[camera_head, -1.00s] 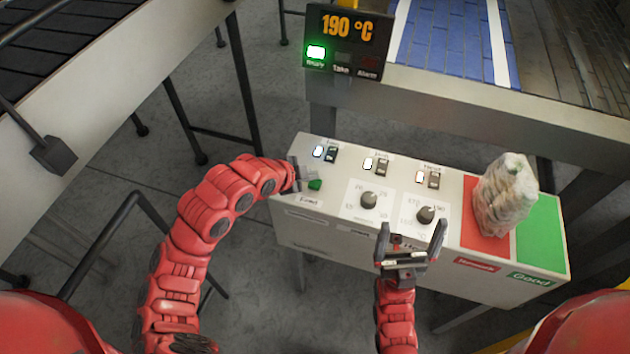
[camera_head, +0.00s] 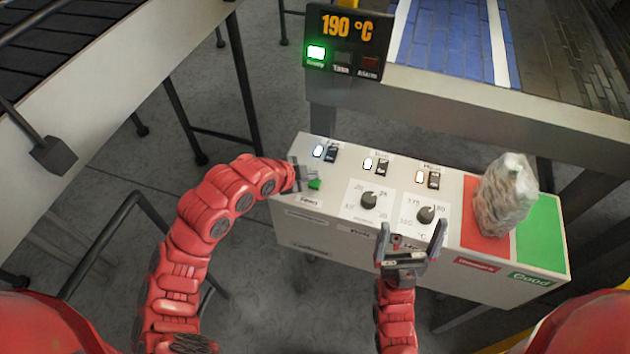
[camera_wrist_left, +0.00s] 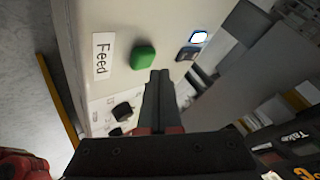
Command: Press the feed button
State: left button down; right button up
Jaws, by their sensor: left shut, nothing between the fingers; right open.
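The green feed button (camera_head: 315,184) sits at the left end of the light grey control box. In the left wrist view the green button (camera_wrist_left: 143,56) is beside the "Feed" label (camera_wrist_left: 102,56). My left gripper (camera_head: 296,178) is shut and empty, just left of the button in the head view. In the left wrist view its fingertips (camera_wrist_left: 160,76) are close to the button's edge; I cannot tell whether they touch it. My right gripper (camera_head: 411,240) is open and empty over the front edge of the box.
The control box (camera_head: 330,236) carries rocker switches (camera_head: 330,155) and two dials (camera_head: 369,199). A filled clear bag (camera_head: 505,196) stands on the red area (camera_head: 480,238), beside the green area (camera_head: 540,232). A display (camera_head: 346,42) reads 190 °C with its green Ready lamp lit.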

pick_arm(q)
jog(key=shift+f+b, duration=0.4)
jog(key=shift+b, duration=0.15)
